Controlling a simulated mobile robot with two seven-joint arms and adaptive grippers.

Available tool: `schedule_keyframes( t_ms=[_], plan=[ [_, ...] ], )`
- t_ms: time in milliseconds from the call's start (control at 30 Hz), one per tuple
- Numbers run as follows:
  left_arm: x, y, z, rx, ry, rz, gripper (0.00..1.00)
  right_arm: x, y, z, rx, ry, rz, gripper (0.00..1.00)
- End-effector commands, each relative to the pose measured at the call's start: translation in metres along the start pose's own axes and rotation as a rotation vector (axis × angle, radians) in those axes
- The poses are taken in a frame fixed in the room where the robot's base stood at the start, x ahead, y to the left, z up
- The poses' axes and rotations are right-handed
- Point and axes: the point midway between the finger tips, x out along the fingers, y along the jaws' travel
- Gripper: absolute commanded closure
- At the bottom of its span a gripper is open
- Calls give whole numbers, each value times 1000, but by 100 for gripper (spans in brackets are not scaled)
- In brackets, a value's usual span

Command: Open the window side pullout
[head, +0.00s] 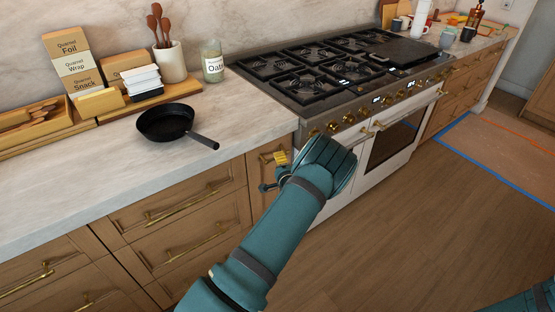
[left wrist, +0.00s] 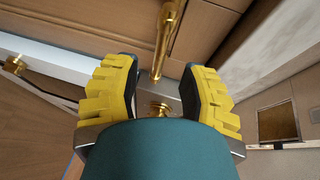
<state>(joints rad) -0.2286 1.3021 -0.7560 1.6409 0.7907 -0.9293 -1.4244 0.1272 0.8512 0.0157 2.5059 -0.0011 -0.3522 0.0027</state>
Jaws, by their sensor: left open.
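The narrow wooden pullout front (head: 258,196) stands between the wide drawers and the range, partly hidden by my left arm and gripper. It looks flush with the fronts beside it. In the left wrist view its brass bar handle (left wrist: 164,42) runs down from the top edge, its lower end between the fingertips. My left gripper (head: 271,173) is open in front of the pullout; its two yellow-padded fingers also show in the left wrist view (left wrist: 163,76), spread to either side of the handle. I cannot tell whether they touch it. My right gripper is out of view.
The range (head: 345,80) with brass knobs stands right of the pullout. A black pan (head: 166,121) sits on the marble counter (head: 80,185), its handle toward the front edge. Drawers with brass pulls (head: 187,204) lie left.

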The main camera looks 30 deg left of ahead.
Motion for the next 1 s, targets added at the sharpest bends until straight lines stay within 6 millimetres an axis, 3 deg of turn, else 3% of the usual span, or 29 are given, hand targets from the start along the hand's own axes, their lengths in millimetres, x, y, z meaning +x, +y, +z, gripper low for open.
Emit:
schedule_keyframes(
  t_ms=[100, 300, 700, 733, 833, 1000],
  plan=[
    [22, 1, 0, -2, 0, -1, 58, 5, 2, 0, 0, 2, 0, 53],
    [42, 1, 0, -1, 0, 0, 58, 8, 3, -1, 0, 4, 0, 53],
    [47, 0, 0, 0, 0, 1, 58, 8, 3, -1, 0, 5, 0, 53],
    [47, 0, 0, 0, 0, 1, 62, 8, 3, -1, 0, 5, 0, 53],
    [47, 0, 0, 0, 0, 1, 97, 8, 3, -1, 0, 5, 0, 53],
    [47, 0, 0, 0, 0, 1, 100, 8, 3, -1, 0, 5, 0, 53]
  ],
)
